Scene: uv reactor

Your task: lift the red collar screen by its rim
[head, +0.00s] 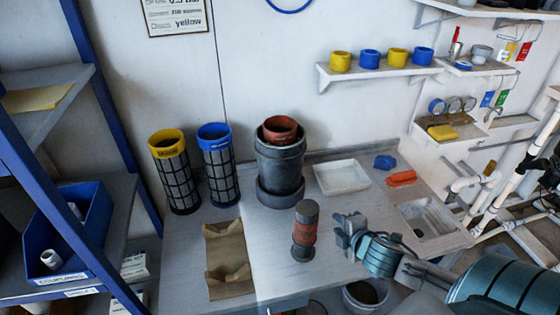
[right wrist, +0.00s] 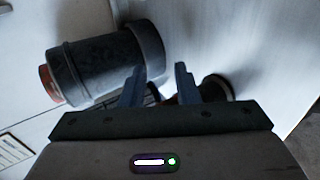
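The red collar screen (head: 280,128) sits down inside a dark grey vessel (head: 280,165) at the back of the bench. Only its red rim and upper collar show; its mesh is hidden in the vessel. In the right wrist view the red rim (right wrist: 49,86) pokes out of the vessel (right wrist: 110,65), which lies sideways in that picture. My right gripper (head: 346,230) is in front of and to the right of the vessel, apart from the rim. Its two fingers (right wrist: 158,84) stand apart with nothing gripped. My left gripper is not in view.
A small red-and-dark cylinder (head: 305,229) stands upright just left of my right gripper. A yellow-rimmed screen (head: 174,172) and a blue-rimmed screen (head: 218,165) stand left of the vessel. A white tray (head: 342,177) lies right of it. Brown paper (head: 228,260) lies front left.

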